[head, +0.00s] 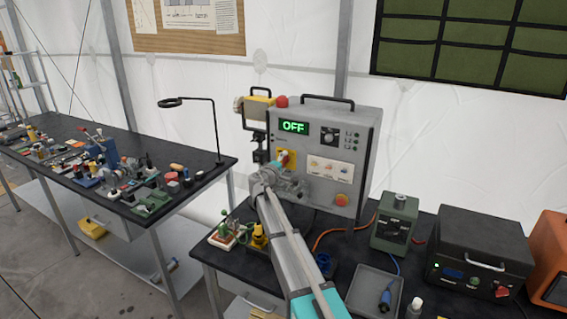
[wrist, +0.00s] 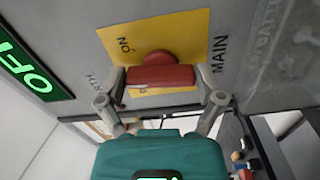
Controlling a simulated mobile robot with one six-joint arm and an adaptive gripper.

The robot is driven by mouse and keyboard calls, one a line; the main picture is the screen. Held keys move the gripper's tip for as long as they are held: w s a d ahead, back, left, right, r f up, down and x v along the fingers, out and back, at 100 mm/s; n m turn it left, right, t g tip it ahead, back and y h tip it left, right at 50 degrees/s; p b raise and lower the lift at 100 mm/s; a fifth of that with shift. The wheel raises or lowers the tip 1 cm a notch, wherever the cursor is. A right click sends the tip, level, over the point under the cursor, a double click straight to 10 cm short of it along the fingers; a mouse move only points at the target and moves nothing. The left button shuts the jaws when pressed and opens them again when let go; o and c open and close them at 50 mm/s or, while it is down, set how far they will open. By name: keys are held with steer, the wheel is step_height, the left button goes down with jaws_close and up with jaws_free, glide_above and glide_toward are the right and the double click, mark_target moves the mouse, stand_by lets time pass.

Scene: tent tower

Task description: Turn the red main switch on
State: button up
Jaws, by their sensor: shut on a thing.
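In the head view my gripper (head: 277,178) is at the front of the grey control box (head: 368,130), over the lower part of the yellow plate (head: 289,156), and hides most of the switch. The green display (head: 294,127) on the box reads "OFF".
A green device (head: 395,222), a grey tray (head: 374,292) and a black power unit (head: 480,255) stand to the right. A cluttered bench (head: 215,162) is at the left.

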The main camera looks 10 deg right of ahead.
steer(key=m, duration=0.3)
steer(key=shift+m, duration=0.3)
steer(key=shift+f+m, duration=0.1)
steer(key=shift+m, duration=1.8)
steer(key=o, duration=0.9)
steer(key=shift+c, duration=0.2)
steer(key=v, duration=1.2)
steer(key=shift+d, duration=0.1)
